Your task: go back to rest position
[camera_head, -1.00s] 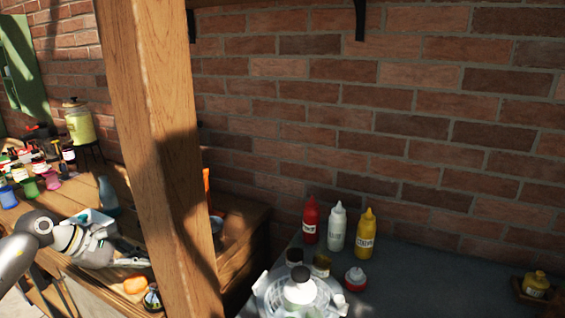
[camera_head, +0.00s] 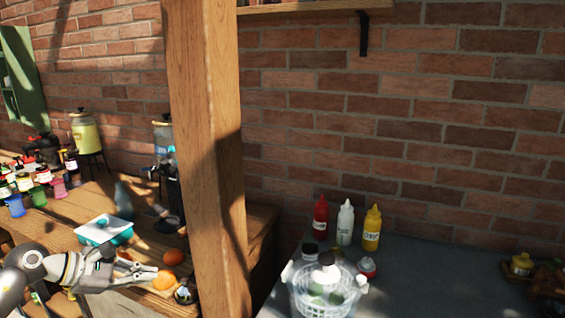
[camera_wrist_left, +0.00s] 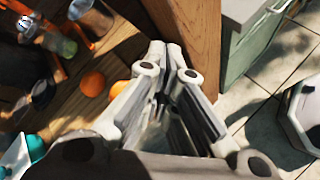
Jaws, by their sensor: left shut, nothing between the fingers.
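My left gripper (camera_head: 148,275) is at the lower left of the head view, in front of the wooden counter's near edge. It is shut and holds nothing. In the left wrist view the closed fingers (camera_wrist_left: 160,65) point toward the wooden post. Two oranges (camera_head: 172,257) lie on the counter near the fingertips; the same oranges (camera_wrist_left: 93,83) show left of the fingers in the left wrist view. I cannot tell if the fingers touch an orange. My right gripper is not in view.
A wooden post (camera_head: 208,150) stands right of my left gripper. The wooden counter (camera_head: 60,225) holds a teal box (camera_head: 104,230), coloured cups and a drink dispenser (camera_head: 86,133). A grey counter (camera_head: 430,285) at right holds squeeze bottles (camera_head: 345,224) and a white basket (camera_head: 325,292).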

